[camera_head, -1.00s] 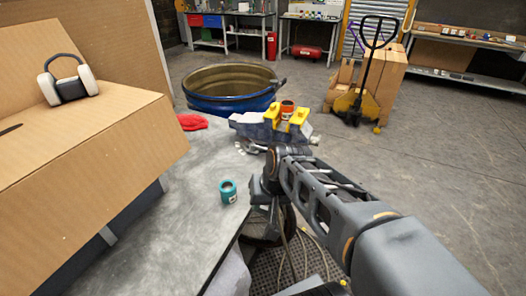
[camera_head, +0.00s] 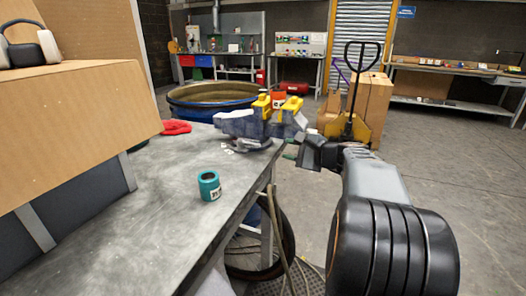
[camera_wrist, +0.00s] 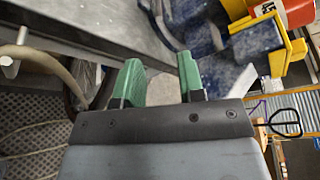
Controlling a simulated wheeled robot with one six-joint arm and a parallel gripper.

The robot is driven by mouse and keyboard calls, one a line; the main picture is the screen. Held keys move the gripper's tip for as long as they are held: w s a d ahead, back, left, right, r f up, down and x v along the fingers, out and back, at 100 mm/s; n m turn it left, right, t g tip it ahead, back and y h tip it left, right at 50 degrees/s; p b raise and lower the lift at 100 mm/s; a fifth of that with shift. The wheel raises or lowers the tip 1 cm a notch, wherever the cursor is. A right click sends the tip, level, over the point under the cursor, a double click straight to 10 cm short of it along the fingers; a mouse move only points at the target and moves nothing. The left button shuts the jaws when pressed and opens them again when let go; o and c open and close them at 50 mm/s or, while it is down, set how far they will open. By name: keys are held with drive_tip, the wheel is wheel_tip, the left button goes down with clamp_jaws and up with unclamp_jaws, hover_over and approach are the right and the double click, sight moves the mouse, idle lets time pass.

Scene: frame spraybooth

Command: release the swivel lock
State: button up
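The blue-grey vise (camera_head: 240,125) with yellow jaw covers (camera_head: 290,106) stands at the far right corner of the bench. An orange can (camera_head: 278,98) sits between the jaws. A small pale metal piece (camera_head: 232,147) shows by the vise base; I cannot tell whether it is the swivel lock. My gripper (camera_head: 292,154) is just right of the vise base, past the bench edge. In the wrist view my gripper (camera_wrist: 160,78) has its two green fingers apart with nothing between them. The vise (camera_wrist: 245,48) and orange can (camera_wrist: 294,10) are beyond the fingers, at upper right.
A teal can (camera_head: 209,186) stands on the grey bench (camera_head: 150,215), with a red cloth-like item (camera_head: 175,127) behind. A blue drum (camera_head: 205,108) and a yellow pallet jack (camera_head: 345,125) stand beyond. Hoses hang below the bench.

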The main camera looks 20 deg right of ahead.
sight(261, 145)
drive_tip(key=b+x, duration=0.1)
drive_tip(key=x, duration=1)
drive_tip(key=shift+w+a, duration=0.15)
drive_tip(key=shift+a, duration=0.1)
drive_tip(key=shift+c, duration=0.5)
clamp_jaws()
drive_tip(key=shift+f, duration=0.1)
